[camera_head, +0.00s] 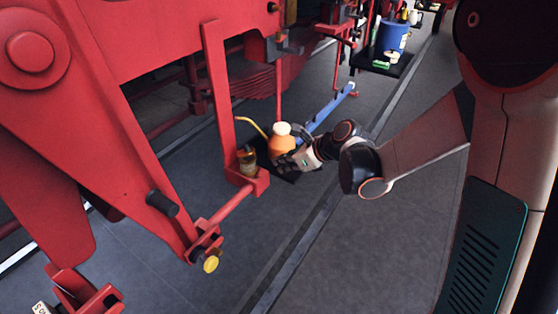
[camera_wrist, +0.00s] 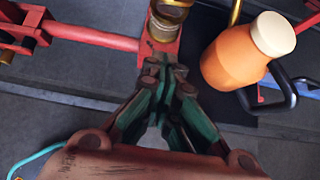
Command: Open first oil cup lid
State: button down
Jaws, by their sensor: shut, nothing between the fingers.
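The brass oil cup (camera_head: 247,162) sits on a red bracket at the foot of a red upright in the head view. Its brass body (camera_wrist: 166,28) is at the top edge of the wrist view, partly cut off. I cannot tell from either view how its lid stands. My gripper (camera_head: 278,164) is just right of the cup in the head view. In the wrist view its fingertips (camera_wrist: 165,68) are together and empty, pointing at the cup's base and the red bracket. I cannot tell if they touch it.
An orange oil can (camera_head: 281,141) with a pale cap stands close behind my gripper on a dark mat; it is right of the fingers in the wrist view (camera_wrist: 238,55). A blue bar (camera_head: 328,112) lies beyond. A blue bucket (camera_head: 393,37) stands far back. Floor at right is clear.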

jog(key=shift+w+a+f+b, duration=0.5)
jog(key=shift+w+a, duration=0.25)
jog(key=shift+a, duration=0.25)
jog(key=shift+w+a+f+b, duration=0.5)
jog(key=shift+w+a, duration=0.25)
jog(key=shift+a, duration=0.25)
jog(key=shift+w+a+f+b, duration=0.5)
jog(key=shift+w+a, duration=0.25)
jog(key=shift+a, duration=0.25)
jog(key=shift+w+a+r, duration=0.1)
jog(key=shift+w+r, duration=0.05)
jog(key=shift+r, duration=0.3)
jog(key=shift+r, duration=0.1)
